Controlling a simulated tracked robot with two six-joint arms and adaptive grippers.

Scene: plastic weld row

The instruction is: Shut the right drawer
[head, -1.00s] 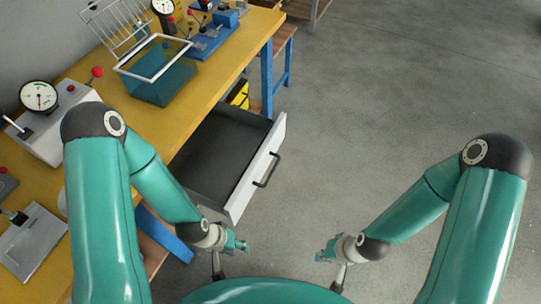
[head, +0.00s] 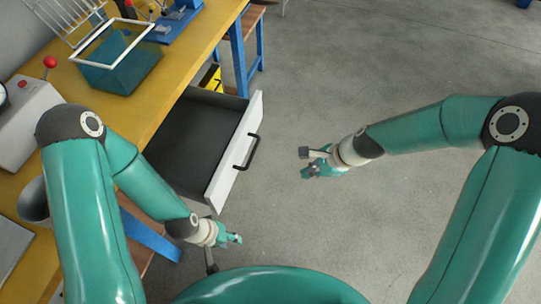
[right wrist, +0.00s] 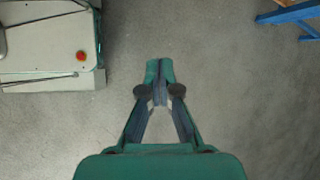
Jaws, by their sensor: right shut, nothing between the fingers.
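The drawer (head: 197,137) hangs open under the yellow workbench in the head view, with an empty dark interior, a white front and a black bar handle (head: 246,153). My right gripper (head: 306,163) is over the floor to the right of the handle, apart from it. In the right wrist view its fingers (right wrist: 158,92) are together with nothing between them. My left gripper (head: 234,239) is below the near corner of the drawer front in the picture, near my own base. Its fingers are too small to read. The drawer cannot be made out in the right wrist view.
The yellow bench (head: 178,92) carries a teal bin (head: 122,72) with a white frame and a grey machine (head: 30,125). Blue bench legs (head: 238,60) stand behind the drawer. A yellow item (head: 211,78) sits beyond it. The grey floor to the right is clear.

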